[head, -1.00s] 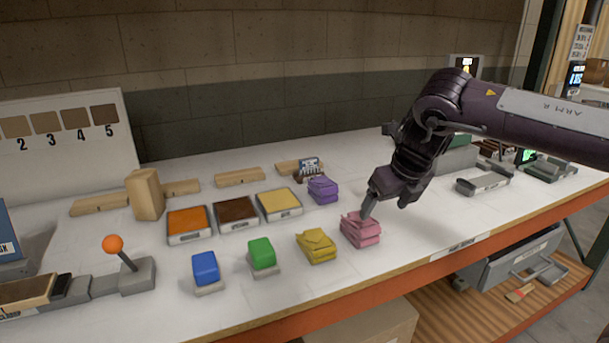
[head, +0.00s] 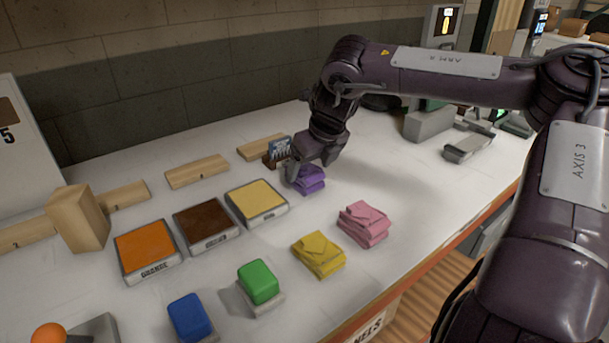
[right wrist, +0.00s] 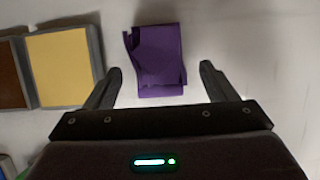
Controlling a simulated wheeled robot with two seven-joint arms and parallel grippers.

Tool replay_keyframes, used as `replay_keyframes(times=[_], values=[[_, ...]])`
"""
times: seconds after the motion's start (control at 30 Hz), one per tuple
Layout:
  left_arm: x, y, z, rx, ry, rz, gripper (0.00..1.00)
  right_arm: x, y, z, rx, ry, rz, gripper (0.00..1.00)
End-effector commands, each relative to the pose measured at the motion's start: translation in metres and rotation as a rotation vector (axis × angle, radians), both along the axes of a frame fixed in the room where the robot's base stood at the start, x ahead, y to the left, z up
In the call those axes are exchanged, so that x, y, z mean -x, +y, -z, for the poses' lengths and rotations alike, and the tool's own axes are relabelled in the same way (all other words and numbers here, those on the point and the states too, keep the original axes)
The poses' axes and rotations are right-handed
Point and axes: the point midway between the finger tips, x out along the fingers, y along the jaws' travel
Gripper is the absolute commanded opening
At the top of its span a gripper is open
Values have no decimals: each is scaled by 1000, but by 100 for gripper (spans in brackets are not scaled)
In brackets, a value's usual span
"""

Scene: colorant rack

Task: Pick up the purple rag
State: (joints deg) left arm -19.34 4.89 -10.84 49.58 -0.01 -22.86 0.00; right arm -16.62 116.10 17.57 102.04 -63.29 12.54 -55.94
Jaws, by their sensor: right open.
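The purple rag (head: 309,180) lies folded on the white table, right of the yellow tray, in the head view. It also shows in the right wrist view (right wrist: 159,58), ahead of and between the fingers. My right gripper (head: 312,176) is at the rag in the head view, partly covering it. In the right wrist view my right gripper (right wrist: 157,82) is open, with one finger on each side of the rag's near end and nothing held. My left gripper is not in view.
A pink rag (head: 363,224) and a yellow rag (head: 319,254) lie nearer the front edge. Orange (head: 146,250), brown (head: 206,224) and yellow (head: 256,202) trays stand to the left. A small card holder (head: 277,153) stands close behind the purple rag.

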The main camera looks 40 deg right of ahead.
Motion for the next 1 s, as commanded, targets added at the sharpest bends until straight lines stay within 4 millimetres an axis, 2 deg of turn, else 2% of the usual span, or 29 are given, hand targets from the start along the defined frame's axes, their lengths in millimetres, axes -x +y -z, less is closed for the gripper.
replay_keyframes(times=[0.2, 0.53, 0.9, 1.0], values=[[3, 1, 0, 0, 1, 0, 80, -11, 0, 26, 0, 3, 1, 78], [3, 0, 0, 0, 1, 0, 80, -14, -1, 31, 0, 0, 0, 78], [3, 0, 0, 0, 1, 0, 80, -14, -1, 31, 1, 0, 0, 30], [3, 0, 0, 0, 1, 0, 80, -14, -1, 30, 1, 0, 0, 30]])
